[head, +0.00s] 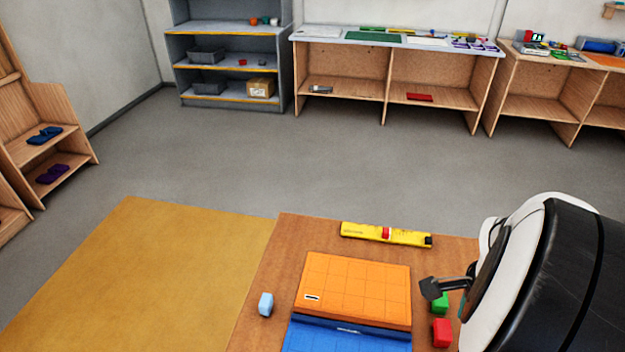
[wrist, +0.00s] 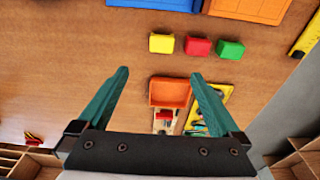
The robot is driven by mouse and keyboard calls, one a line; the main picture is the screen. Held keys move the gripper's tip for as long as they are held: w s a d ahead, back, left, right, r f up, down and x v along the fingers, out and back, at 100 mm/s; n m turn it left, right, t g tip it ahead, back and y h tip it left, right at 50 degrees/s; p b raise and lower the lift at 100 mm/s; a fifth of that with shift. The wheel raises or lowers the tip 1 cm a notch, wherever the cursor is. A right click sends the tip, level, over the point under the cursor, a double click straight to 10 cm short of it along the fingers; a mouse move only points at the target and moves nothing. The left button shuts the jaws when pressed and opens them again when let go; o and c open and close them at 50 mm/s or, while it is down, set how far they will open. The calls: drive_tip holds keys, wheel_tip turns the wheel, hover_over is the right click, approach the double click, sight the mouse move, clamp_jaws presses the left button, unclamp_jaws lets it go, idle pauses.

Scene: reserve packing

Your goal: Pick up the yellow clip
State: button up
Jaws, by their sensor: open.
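I cannot make out a sure yellow clip. In the wrist view a small yellow block-like piece (wrist: 161,43) lies on the wooden table beyond my fingertips, left of a red one and a green one. I do not see this yellow piece in the head view, where my arm covers part of the table.
The red block (head: 442,333) and green block (head: 440,303) lie right of the orange grid tray (head: 357,283). A blue tray (head: 340,339) and light-blue block (head: 265,304) are near. A yellow bar (head: 360,231) lies behind. An orange bin (wrist: 170,92) shows between my fingers.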

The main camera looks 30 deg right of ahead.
drive_tip(key=f, duration=1)
drive_tip(key=d+f, duration=0.1)
drive_tip(key=f, duration=0.4)
drive_tip(key=shift+s+f, duration=0.25)
drive_tip(key=shift+f, duration=0.15)
drive_tip(key=c, duration=1.2)
drive_tip(key=r, duration=0.4)
drive_tip(key=shift+s+r, duration=0.2)
drive_tip(key=shift+r, duration=0.1)
drive_tip(key=s+a+r, duration=0.1)
drive_tip(key=s+r, duration=0.1)
drive_tip(key=s, duration=0.1)
drive_tip(key=s+a+r, duration=0.1)
drive_tip(key=s+r, duration=0.1)
drive_tip(key=s, duration=0.2)
drive_tip(key=s+a+r, duration=0.1)
drive_tip(key=s+r, duration=0.1)
drive_tip(key=s, duration=0.1)
drive_tip(key=shift+s+a+r, duration=0.3)
drive_tip(key=shift+s+a, duration=0.05)
